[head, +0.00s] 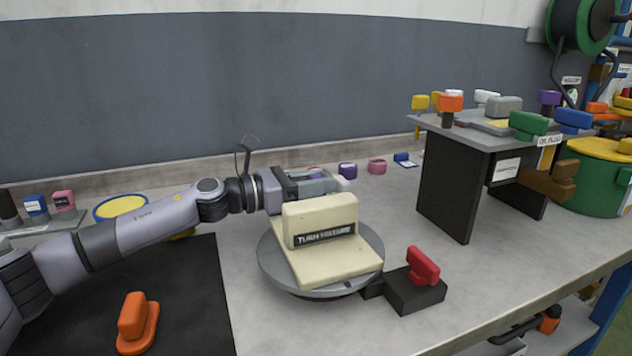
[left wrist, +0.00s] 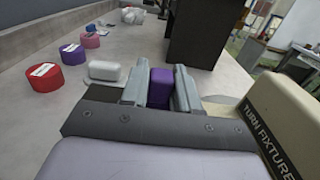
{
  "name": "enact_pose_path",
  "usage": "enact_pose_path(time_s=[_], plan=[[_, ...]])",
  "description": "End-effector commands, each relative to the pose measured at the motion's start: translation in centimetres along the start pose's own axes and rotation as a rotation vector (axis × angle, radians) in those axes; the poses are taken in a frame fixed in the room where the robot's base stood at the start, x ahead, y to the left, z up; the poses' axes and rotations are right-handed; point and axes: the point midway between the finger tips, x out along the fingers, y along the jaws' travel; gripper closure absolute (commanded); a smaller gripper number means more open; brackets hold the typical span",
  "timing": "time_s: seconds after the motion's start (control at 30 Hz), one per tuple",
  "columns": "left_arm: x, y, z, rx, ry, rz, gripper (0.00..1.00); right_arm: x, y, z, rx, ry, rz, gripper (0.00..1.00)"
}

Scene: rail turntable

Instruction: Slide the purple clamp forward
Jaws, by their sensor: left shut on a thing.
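My left gripper (head: 343,184) reaches in from the left, behind the cream block marked TURN FIXTURE (head: 320,222). In the left wrist view, its two grey fingers (left wrist: 160,76) are shut on a purple block, the purple clamp (left wrist: 161,90). The clamp sits between the fingers, beside the cream fixture (left wrist: 265,115). The fixture rests on a round grey turntable (head: 268,262). My right gripper is not in view.
A red clamp on a black block (head: 415,293) stands right of the turntable. An orange handle (head: 137,323) is on the black mat. A dark stand (head: 447,190) with several coloured knobs is at right. Small purple (head: 347,170) and pink (head: 377,166) pieces lie behind.

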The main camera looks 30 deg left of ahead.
Motion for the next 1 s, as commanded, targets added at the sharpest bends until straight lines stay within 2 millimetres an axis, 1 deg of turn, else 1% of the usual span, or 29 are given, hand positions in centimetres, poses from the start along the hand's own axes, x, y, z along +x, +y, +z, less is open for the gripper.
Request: enact_pose_path(time_s=[0.03,0.1,0.37,0.47,0.57,0.8,1.0], plan=[[0.1,-0.6,-0.2,-0.003,0.003,-0.016,0.67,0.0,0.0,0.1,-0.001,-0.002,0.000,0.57],[0.1,-0.6,-0.2,-0.003,0.003,-0.017,0.49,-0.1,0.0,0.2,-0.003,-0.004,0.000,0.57],[0.1,-0.3,-0.1,-0.002,0.002,-0.010,0.49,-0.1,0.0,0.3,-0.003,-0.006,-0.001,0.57],[-0.3,-0.3,-0.3,-0.002,0.003,-0.009,0.49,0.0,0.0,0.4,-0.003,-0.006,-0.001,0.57],[-1.4,-0.2,-0.4,-0.002,0.004,-0.007,0.49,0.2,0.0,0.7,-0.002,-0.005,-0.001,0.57],[-4.9,-0.3,-0.6,-0.002,0.007,-0.010,0.49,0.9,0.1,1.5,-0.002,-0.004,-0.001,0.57],[-6.7,-0.3,-0.4,-0.003,0.004,-0.011,0.49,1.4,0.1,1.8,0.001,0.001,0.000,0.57]])
